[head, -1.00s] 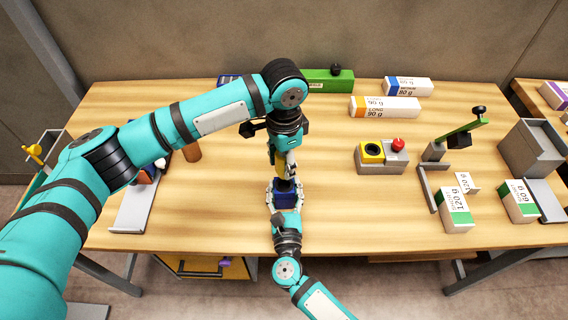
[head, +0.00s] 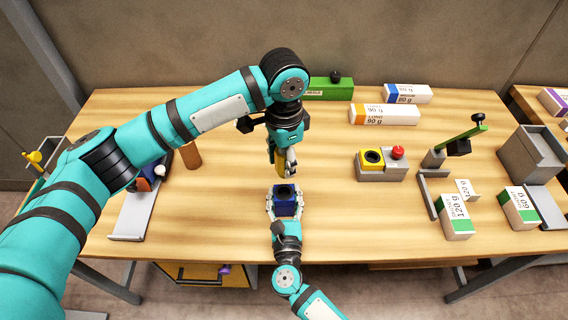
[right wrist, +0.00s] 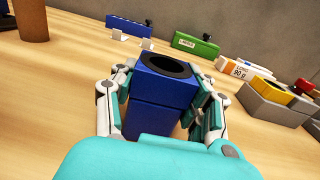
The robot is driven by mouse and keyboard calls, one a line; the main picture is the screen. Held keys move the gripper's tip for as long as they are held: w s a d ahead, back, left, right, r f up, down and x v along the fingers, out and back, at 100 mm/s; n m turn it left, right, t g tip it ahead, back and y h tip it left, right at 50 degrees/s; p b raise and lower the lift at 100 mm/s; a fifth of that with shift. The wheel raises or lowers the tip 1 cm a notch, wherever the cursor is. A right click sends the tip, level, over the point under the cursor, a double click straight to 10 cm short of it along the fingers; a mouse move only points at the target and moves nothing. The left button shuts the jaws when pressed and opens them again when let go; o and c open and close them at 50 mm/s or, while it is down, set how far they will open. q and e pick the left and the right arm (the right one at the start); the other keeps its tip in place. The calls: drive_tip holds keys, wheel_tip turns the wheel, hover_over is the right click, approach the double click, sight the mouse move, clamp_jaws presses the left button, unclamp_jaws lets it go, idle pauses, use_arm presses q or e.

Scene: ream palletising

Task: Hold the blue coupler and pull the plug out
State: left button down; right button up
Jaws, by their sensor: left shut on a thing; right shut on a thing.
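The blue coupler (head: 287,207) stands upright on the table, with an open dark round socket in its top. My right gripper (head: 285,212) is shut on it from the front, and the right wrist view shows the fingers on both sides of the coupler (right wrist: 160,95). My left gripper (head: 285,170) points down behind and above the coupler, clear of it. It is shut on the plug, which is mostly hidden by the fingers and hard to make out. The left gripper is not in the right wrist view.
A grey box with a yellow socket and red button (head: 382,164) stands to the right. Paper reams (head: 384,114) and a green box (head: 331,89) lie at the back. A brown cylinder (head: 191,155) stands left.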

drive_tip(key=o, duration=1.4)
